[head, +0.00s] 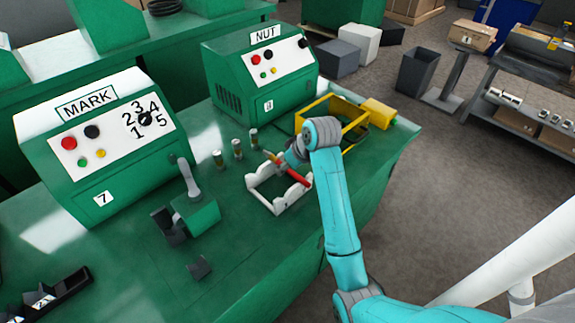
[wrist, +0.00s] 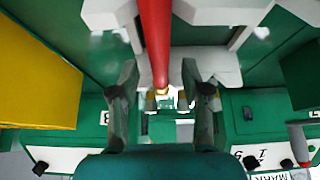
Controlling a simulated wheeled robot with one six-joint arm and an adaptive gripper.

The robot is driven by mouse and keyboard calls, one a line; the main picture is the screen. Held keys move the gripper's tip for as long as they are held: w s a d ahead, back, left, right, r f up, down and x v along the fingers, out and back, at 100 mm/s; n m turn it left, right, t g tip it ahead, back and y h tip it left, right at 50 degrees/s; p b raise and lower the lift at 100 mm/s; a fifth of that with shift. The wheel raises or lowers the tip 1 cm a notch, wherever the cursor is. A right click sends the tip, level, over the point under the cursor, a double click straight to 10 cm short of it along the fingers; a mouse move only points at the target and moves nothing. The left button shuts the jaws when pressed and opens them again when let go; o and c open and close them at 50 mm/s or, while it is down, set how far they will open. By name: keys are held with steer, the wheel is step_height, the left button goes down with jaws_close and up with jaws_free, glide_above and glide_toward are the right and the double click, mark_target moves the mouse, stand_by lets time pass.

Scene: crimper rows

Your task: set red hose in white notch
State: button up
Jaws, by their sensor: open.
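The red hose (head: 294,175) lies slanted at the white notched stand (head: 263,199) on the green bench. My gripper (wrist: 162,88) is open, with one finger on each side of the hose near that end and gaps visible. In the head view my gripper (head: 285,161) is at the hose's far end, partly hidden by my wrist.
A yellow open frame (head: 345,112) lies behind my wrist. The green MARK (head: 95,140) and NUT (head: 262,72) machines stand at the back. A green clamp-like fixture (head: 195,214) is to the left. The bench front is mostly clear.

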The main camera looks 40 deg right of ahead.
steer(key=shift+v, duration=3.75)
